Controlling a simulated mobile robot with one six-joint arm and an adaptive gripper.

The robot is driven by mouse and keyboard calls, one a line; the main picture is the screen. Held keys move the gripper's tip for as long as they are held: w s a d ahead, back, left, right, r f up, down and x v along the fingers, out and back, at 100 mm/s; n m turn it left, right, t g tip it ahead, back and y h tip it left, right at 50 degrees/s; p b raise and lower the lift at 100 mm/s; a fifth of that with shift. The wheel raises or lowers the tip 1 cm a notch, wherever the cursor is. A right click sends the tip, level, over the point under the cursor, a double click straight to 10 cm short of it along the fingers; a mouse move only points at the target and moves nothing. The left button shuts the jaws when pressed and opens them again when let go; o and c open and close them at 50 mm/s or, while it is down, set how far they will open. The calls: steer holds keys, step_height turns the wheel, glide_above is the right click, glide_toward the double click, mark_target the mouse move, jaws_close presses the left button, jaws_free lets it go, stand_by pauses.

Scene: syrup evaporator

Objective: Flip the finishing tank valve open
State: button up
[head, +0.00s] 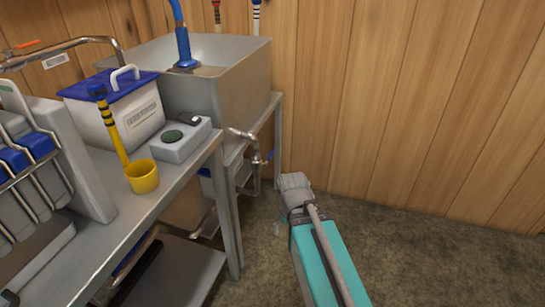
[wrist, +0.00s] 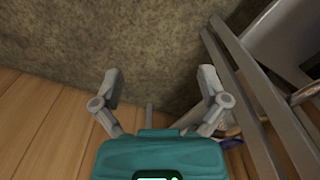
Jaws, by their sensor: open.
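The finishing tank (head: 235,95) is a large open steel tank on a metal stand against the wood wall in the head view. A bluish piece (wrist: 232,143) beside the right finger may be the lever, mostly hidden.
A metal table (head: 130,220) at left holds a white bin with a blue lid (head: 118,110), a yellow cup (head: 142,177) and a grey device (head: 180,140). Stand rails (wrist: 250,90) run close to my right finger. Floor (head: 440,235) at right is clear.

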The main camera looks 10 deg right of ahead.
steer(key=shift+w+r+p, duration=0.3)
steer(key=c, duration=0.4)
steer(key=shift+m, duration=0.4)
steer(key=w+r+p, duration=0.3)
steer(key=shift+w+r+p, duration=0.3)
steer(key=shift+w, duration=0.05)
jaws_close()
steer(key=w+r+m+p, duration=0.5)
steer(key=w+r+p, duration=1.6)
steer(key=w, duration=0.2)
steer(key=shift+w+r+p, duration=0.3)
steer(key=shift+w, duration=0.05)
